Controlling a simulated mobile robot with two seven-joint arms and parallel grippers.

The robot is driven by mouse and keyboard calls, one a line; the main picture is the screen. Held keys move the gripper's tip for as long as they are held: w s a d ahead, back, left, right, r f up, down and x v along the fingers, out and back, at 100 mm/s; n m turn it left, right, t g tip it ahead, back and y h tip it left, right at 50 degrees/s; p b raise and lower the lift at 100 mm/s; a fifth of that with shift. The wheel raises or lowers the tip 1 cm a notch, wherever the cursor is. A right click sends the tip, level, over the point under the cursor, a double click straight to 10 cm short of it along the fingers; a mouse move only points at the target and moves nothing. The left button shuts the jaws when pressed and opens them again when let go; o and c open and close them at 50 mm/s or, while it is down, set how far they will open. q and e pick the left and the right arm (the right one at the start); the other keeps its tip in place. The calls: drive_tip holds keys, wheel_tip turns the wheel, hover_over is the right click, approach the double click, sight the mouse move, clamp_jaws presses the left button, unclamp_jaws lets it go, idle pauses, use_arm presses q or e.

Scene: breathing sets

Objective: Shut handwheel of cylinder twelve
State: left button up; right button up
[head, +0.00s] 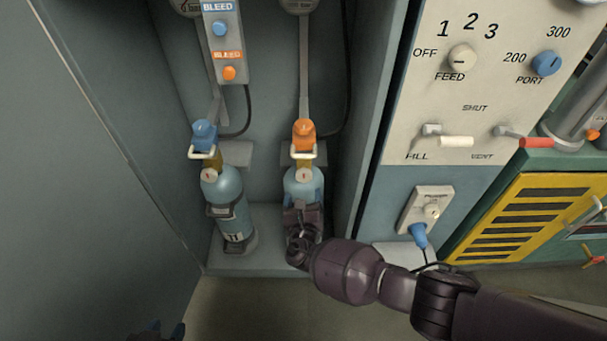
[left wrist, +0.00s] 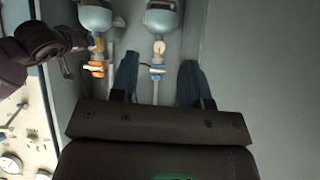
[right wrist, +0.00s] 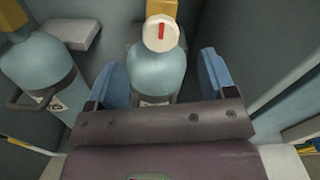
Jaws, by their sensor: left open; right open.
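Two blue cylinders stand in the cabinet. The left cylinder (head: 232,196) has a label that seems to read 11. The right cylinder (head: 298,188) has an orange connector (head: 303,133) above it; its label is hidden behind my right gripper. Contact cannot be told. My left gripper (head: 166,331) is open and empty, low at the left, away from the cylinders.
A bleed panel (head: 222,45) with blue and orange knobs hangs above the left cylinder. A control panel (head: 475,75) with levers stands right of the cabinet. The cabinet's side walls flank the cylinders closely. The floor (head: 250,305) in front is clear.

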sight(304, 178)
drive_tip(key=w, duration=0.2)
drive_tip(key=w+b, duration=0.1)
drive_tip(key=w, duration=0.2)
drive_tip(key=w+b, duration=0.1)
drive_tip(key=w, duration=0.1)
drive_tip(key=shift+w+f, duration=0.25)
drive_tip(key=shift+w, duration=0.05)
use_arm(q)
drive_tip(key=shift+s+a+f+g+b, duration=0.15)
drive_tip(key=shift+s+f+b, duration=0.1)
drive_tip(key=shift+f, duration=0.55)
drive_tip(key=shift+s+a+f+g+b, duration=0.1)
drive_tip(key=shift+s+f+g, duration=0.1)
drive_tip(key=shift+f, duration=0.55)
use_arm(e)
drive_tip(key=shift+w+r, duration=0.2)
drive_tip(key=shift+w, duration=0.4)
drive_tip(key=shift+c, duration=0.2)
drive_tip(key=c, duration=0.9)
use_arm(q)
drive_tip(key=shift+d+f, duration=0.1)
drive_tip(key=shift+d, duration=0.1)
drive_tip(key=shift+f, duration=0.1)
use_arm(e)
drive_tip(key=shift+f, duration=0.1)
